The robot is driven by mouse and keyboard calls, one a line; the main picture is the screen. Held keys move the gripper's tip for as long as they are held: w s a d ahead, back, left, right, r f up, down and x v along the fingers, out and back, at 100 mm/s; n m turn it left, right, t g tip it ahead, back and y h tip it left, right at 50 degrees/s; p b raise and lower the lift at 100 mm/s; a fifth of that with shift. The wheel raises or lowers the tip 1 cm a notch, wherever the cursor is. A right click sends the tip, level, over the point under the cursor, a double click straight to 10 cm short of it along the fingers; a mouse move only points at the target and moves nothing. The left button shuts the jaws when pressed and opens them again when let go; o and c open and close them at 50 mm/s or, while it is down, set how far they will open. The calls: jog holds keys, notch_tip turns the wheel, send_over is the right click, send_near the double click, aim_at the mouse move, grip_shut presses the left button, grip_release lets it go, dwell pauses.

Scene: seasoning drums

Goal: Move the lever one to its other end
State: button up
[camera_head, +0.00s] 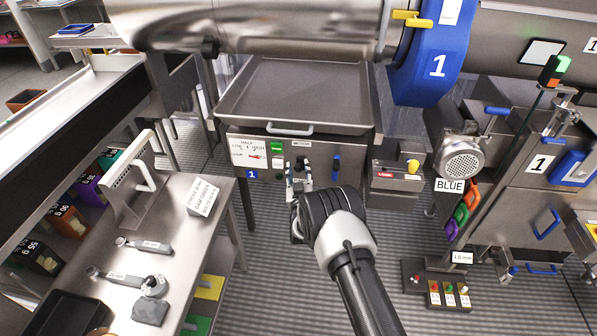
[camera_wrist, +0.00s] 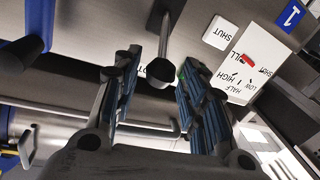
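The steel panel (camera_head: 318,155) carries a blue plate with a 1 (camera_head: 251,173) at its lower left. A lever with a grey stem and black end (camera_wrist: 163,72) sticks out from the panel in the wrist view. My gripper (camera_head: 299,182) is in front of the panel with its fingers apart. In the wrist view, which sees the panel upside down, the lever's end shows between the two fingers, with visible gaps on both sides. Contact is not visible. A white SHUT label (camera_wrist: 222,33) is beside the lever. In the head view my gripper covers most of the lever.
A blue handle (camera_head: 336,168) is on the same panel, right of my gripper. A steel tray (camera_head: 295,95) with a front handle is above. A box with a yellow knob (camera_head: 412,166) stands right. A steel table (camera_head: 180,215) with tools is at left.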

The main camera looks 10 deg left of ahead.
grip_shut()
jog(key=shift+s, duration=0.1)
dwell(0.4)
jog(key=shift+f+p, duration=0.3)
